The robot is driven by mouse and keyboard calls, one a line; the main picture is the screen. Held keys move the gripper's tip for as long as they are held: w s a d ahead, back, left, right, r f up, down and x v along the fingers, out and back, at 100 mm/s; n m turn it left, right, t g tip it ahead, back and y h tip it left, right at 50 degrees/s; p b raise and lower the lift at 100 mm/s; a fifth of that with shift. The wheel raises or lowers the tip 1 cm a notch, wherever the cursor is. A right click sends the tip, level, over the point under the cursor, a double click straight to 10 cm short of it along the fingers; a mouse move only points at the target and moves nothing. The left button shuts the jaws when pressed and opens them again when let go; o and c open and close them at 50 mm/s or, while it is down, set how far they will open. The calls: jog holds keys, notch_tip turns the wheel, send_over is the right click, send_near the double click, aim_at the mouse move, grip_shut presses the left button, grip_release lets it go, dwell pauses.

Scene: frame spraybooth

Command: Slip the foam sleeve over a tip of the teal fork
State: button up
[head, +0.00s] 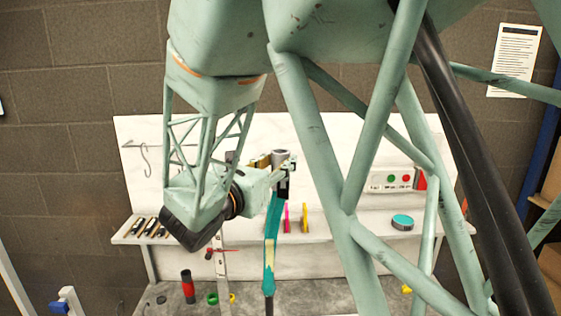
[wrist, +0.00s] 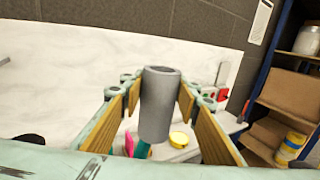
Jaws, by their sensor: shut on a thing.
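The grey foam sleeve (wrist: 160,105) is a hollow cylinder standing roughly upright between the two finger pads of my gripper (wrist: 160,97), which is shut on it. In the head view the sleeve (head: 281,156) shows at the end of my gripper (head: 282,168), in front of the white back panel. The teal fork (head: 272,220) rises from below, with its upper part just under the gripper. A bit of teal (wrist: 142,150) shows below the sleeve's lower end in the wrist view. I cannot tell whether the sleeve is around a tip or only above it.
A pink piece (head: 287,218) and a yellow piece (head: 304,217) stand right of the fork. A teal-topped round tin (head: 402,222) and a control box (head: 392,181) are farther right. Dark-handled tools (head: 150,227) lie on the shelf's left. A red-and-black cylinder (head: 188,287) stands below.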

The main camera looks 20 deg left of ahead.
aim_at(275, 165)
jog(key=o, duration=0.7)
jog(key=shift+a+f, duration=0.1)
jog(key=shift+f, duration=0.05)
jog(key=shift+o, duration=0.2)
jog(key=shift+s, duration=0.15)
jog(key=shift+s+a, duration=0.15)
jog(key=shift+s, duration=0.7)
jog(key=shift+s+a, duration=0.1)
jog(key=shift+s, duration=0.75)
jog(key=shift+s+a+f, duration=0.1)
jog(key=shift+s+a, duration=0.05)
jog(key=shift+s, duration=0.5)
jog(key=shift+c, duration=0.5)
jog(key=shift+s+a+f, duration=0.1)
jog(key=shift+s, duration=0.6)
jog(key=c, duration=0.5)
jog(key=shift+s, duration=0.15)
jog(key=shift+s+a+f, duration=0.1)
jog(key=shift+a, duration=0.1)
